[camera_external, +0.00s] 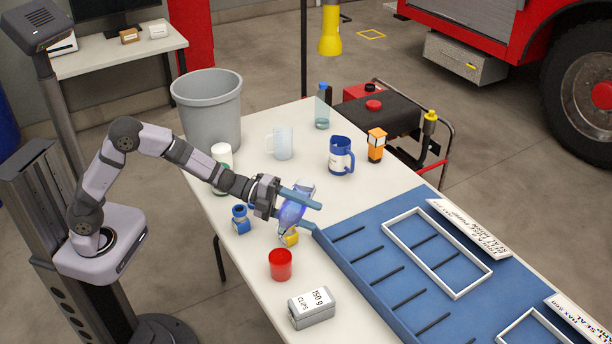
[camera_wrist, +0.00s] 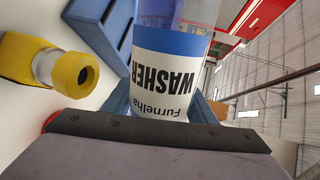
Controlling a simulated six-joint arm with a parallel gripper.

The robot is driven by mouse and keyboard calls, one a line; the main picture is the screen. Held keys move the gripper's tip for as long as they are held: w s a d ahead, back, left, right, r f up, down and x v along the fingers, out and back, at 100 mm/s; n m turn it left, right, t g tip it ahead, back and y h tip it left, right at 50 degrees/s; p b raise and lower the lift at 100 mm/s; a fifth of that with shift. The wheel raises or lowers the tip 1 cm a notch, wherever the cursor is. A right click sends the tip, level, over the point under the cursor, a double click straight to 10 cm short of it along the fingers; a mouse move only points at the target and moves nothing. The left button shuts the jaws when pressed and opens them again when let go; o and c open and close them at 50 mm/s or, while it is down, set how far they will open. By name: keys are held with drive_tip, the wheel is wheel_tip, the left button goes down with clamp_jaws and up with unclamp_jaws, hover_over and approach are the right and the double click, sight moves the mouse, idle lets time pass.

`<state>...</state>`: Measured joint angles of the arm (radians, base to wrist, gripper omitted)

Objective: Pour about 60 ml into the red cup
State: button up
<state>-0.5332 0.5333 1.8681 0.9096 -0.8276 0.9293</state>
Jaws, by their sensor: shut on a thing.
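The red cup (camera_external: 280,264) stands upright on the white table, in front of my gripper; what is inside it cannot be seen. My gripper (camera_external: 293,207) is shut on a clear bluish washer bottle (camera_external: 291,213), held tilted above the table and behind the red cup, apart from it. In the wrist view the bottle's blue-and-white label (camera_wrist: 165,75) reads "WASHER" and appears inverted. The dark gripper body (camera_wrist: 160,130) hides the bottle's near side. Its mouth and any flowing liquid cannot be made out.
A grey clips box (camera_external: 312,307) is in front of the cup, and a blue tray (camera_external: 345,268) lies to the right.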

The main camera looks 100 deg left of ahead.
drive_tip(key=shift+a, duration=0.35)
drive_tip(key=shift+a, duration=0.5)
drive_tip(key=shift+a+m+b, duration=0.15)
drive_tip(key=shift+m+b, duration=0.15)
drive_tip(key=shift+b, duration=0.2)
idle(1.0)
drive_tip(key=shift+r, duration=0.15)
drive_tip(key=n+p, duration=0.2)
drive_tip(key=p, duration=0.3)
drive_tip(key=shift+h, duration=0.3)
drive_tip(key=shift+a+n+p, duration=0.1)
drive_tip(key=shift+n+p, duration=0.4)
drive_tip(key=shift+p, duration=0.3)
